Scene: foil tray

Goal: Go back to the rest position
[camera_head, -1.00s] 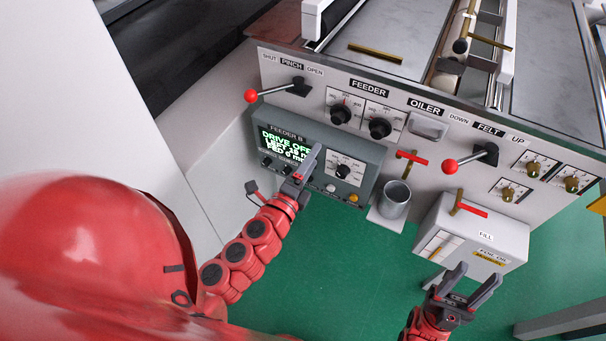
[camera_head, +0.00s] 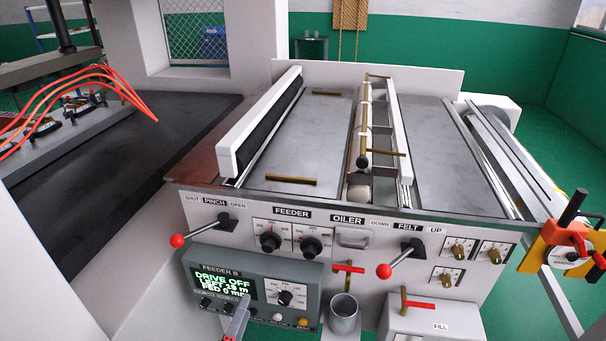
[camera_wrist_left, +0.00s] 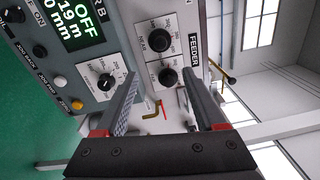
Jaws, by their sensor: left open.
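My left gripper (camera_head: 238,318) shows only by its grey fingertip at the bottom of the head view, in front of the Feeder B box (camera_head: 262,285). In the left wrist view its two fingers (camera_wrist_left: 160,105) stand apart with nothing between them. The Feeder B box (camera_wrist_left: 95,60) and the feeder dials (camera_wrist_left: 162,58) lie beyond the fingers there. The Feeder B screen (camera_head: 224,284) reads DRIVE OFF. My right gripper is not in the head view.
Levers with red knobs, the pinch lever (camera_head: 178,240) and the felt lever (camera_head: 384,271), stick out from the panel. A metal cup (camera_head: 344,314) stands below a red-handled tap (camera_head: 348,268). The oil box (camera_head: 430,322) is to its right. Red cables (camera_head: 85,85) hang at the left.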

